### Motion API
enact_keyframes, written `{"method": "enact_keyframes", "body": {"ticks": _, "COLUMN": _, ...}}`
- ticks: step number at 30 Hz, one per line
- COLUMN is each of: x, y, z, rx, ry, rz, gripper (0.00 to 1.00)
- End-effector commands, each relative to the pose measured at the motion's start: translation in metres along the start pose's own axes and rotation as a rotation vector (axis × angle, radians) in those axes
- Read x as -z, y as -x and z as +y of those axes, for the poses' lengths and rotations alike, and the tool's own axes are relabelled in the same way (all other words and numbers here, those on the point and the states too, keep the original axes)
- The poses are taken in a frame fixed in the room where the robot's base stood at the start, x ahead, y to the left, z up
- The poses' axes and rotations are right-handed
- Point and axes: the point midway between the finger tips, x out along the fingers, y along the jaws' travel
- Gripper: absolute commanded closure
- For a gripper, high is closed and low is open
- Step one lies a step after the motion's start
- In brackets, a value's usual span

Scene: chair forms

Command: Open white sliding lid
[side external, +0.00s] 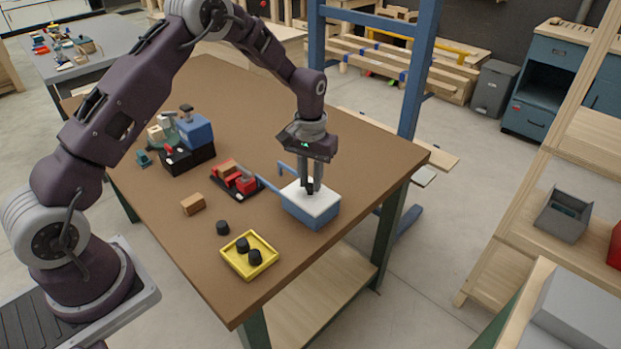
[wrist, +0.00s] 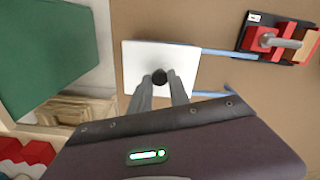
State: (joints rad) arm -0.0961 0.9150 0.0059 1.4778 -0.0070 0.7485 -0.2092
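The white sliding lid (side external: 311,204) lies flat over the top of a blue box (side external: 318,221) near the table's right edge. The lid also shows in the wrist view (wrist: 134,62), with a round black knob (wrist: 160,76) on it. My gripper (side external: 310,189) points straight down over the lid. Its two fingers are at either side of the knob, their tips close to it. I cannot tell whether they press on the knob. The box's inside is hidden under the lid. Two blue rails (wrist: 230,53) reach out from the box on one side.
A yellow tray (side external: 233,261) with black pegs stands in front, with a loose black peg (side external: 222,227) and a wooden block (side external: 193,204) nearby. A black fixture with red parts (side external: 237,180) sits near the rails. A blue and black device (side external: 189,143) stands farther left.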

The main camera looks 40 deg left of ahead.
Motion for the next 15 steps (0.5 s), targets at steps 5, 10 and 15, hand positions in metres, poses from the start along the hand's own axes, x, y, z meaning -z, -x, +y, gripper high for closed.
{"method": "enact_keyframes", "body": {"ticks": 5, "x": 0.0000, "y": 0.0003, "z": 0.0000, "rx": 0.000, "ry": 0.000, "rz": 0.000, "gripper": 1.00}}
{"method": "enact_keyframes", "body": {"ticks": 10, "x": -0.0001, "y": 0.0004, "z": 0.0000, "rx": 0.000, "ry": 0.000, "rz": 0.000, "gripper": 1.00}}
{"method": "enact_keyframes", "body": {"ticks": 15, "x": -0.0001, "y": 0.0005, "z": 0.0000, "rx": 0.000, "ry": 0.000, "rz": 0.000, "gripper": 1.00}}
